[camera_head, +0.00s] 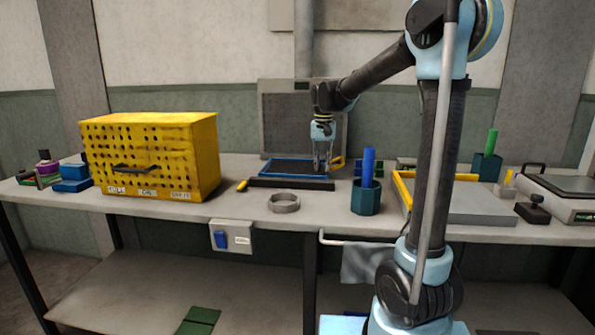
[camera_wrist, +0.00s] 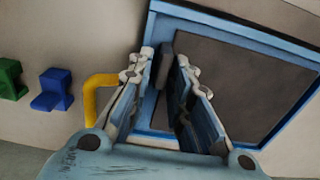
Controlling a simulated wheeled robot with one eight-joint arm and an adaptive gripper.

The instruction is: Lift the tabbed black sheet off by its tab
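The black sheet (camera_wrist: 240,85) lies flat inside a blue-rimmed tray (camera_wrist: 225,32), which also shows on the bench in the head view (camera_head: 268,172). A small dark upright tab (camera_wrist: 165,65) stands at the sheet's near-left side in the wrist view. My gripper (camera_wrist: 166,58) points down over that side of the tray, with the tab between its two fingertips. The fingers are apart, and a gap shows beside the tab. In the head view my gripper (camera_head: 322,168) is over the tray's right part; the tab cannot be made out there.
A yellow handle (camera_wrist: 92,92) sits beside the tray, near blue (camera_wrist: 52,90) and green (camera_wrist: 10,80) blocks. A black bar (camera_head: 290,184) and a grey ring (camera_head: 284,203) lie in front. A yellow cabinet (camera_head: 150,155) stands left, a dark green cup (camera_head: 366,198) right.

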